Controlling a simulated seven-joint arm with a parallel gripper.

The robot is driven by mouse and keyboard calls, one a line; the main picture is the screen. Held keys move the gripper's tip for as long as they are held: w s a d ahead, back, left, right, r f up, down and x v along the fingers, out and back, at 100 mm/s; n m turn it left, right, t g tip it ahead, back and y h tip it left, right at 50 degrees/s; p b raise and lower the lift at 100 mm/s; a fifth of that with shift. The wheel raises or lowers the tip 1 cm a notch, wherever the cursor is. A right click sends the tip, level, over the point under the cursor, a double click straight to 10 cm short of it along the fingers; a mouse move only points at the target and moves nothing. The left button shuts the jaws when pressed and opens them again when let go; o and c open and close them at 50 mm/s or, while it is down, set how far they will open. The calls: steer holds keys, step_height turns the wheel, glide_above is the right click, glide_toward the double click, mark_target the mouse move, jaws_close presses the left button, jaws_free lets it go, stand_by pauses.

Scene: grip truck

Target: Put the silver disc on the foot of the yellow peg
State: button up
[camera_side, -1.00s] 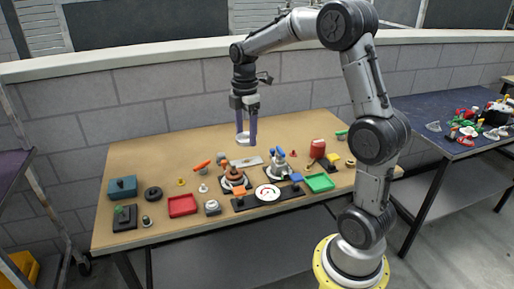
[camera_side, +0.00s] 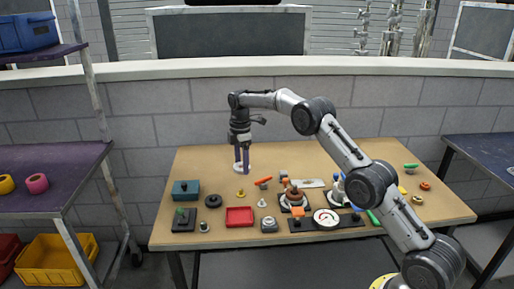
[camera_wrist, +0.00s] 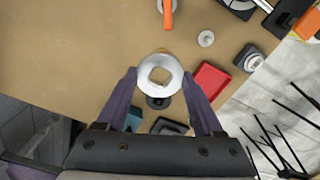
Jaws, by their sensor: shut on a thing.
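The silver disc (camera_side: 240,168) is a flat ring with a squarish hole. My gripper (camera_side: 242,172) points down and is shut on the disc, holding it flat above the left half of the table. In the wrist view the disc (camera_wrist: 160,75) sits between the two purple fingers. The small yellow peg (camera_side: 241,193) stands on the table, below and in front of the disc in the side view.
The back left of the table is clear.

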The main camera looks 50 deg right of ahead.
steer(key=shift+a+f, duration=0.3)
steer(key=shift+f, duration=0.3)
steer(key=shift+a+f, duration=0.3)
steer(key=shift+f, duration=2.55)
steer(key=shift+f, duration=1.5)
steer(key=o, duration=1.5)
steer(key=shift+c, duration=0.2)
steer(key=shift+r, duration=3.75)
